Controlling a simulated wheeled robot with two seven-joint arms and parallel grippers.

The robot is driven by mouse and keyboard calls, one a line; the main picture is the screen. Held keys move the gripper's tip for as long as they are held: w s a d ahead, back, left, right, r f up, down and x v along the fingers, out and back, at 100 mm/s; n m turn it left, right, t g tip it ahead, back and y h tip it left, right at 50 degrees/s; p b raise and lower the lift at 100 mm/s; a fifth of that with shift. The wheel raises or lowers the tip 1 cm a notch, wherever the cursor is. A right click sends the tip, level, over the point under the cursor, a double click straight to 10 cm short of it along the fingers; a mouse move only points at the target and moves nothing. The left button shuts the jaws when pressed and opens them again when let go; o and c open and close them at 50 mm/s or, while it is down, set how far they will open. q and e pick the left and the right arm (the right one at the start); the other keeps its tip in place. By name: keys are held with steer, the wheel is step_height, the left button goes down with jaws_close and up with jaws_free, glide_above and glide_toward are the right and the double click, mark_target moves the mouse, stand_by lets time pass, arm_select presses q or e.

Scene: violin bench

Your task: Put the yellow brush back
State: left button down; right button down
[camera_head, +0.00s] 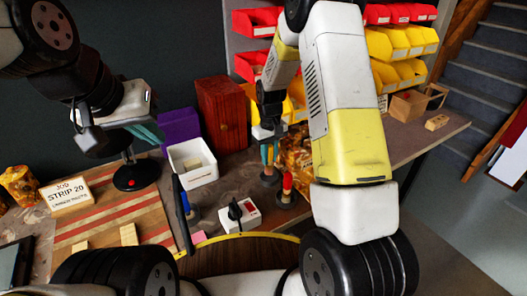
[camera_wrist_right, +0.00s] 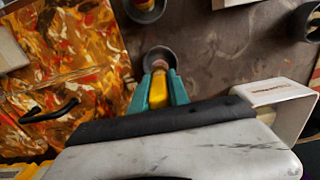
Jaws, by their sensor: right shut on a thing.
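The yellow brush (camera_wrist_right: 159,90) is between the teal fingers of my right gripper (camera_wrist_right: 162,92), which is shut on it. Its lower end is over or in a dark round holder (camera_wrist_right: 160,57); I cannot tell how deep it sits. In the head view my right gripper (camera_head: 269,150) points down above this holder (camera_head: 269,176), and the brush is mostly hidden by the fingers. My left gripper (camera_head: 147,131) hangs at the left, apart from the brush and holder; its finger gap is unclear.
A red-handled brush (camera_head: 287,184) and a blue-handled brush (camera_head: 186,204) stand in nearby holders. A white switch box (camera_head: 246,222) and white bin (camera_head: 203,174) are close. Red and yellow bins (camera_head: 390,42) are behind.

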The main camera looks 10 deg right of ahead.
mark_target(270, 146)
steer(key=shift+f, duration=1.8)
steer(key=shift+f, duration=0.1)
steer(key=c, duration=1.3)
jaws_free()
steer(key=shift+o, duration=0.2)
step_height(270, 146, up, 12)
steer(key=shift+r, duration=0.1)
steer(key=s+d+r+t, duration=0.1)
steer(key=s+r, duration=0.3)
steer(key=r, duration=0.5)
steer(key=s+r+m+t, duration=0.1)
steer(key=s+r, duration=0.3)
steer(key=s, duration=0.3)
steer(key=s+d+r+m+t+y, duration=0.1)
steer(key=s+r+t, duration=0.1)
steer(key=s, duration=0.5)
steer(key=s+r+m+t+y, duration=0.1)
steer(key=s+r+t, duration=0.1)
steer(key=s+r, duration=0.3)
steer(key=s, duration=0.3)
steer(key=shift+d+r+m, duration=0.15)
steer(key=shift+r+m, duration=0.2)
steer(key=shift+m, duration=0.05)
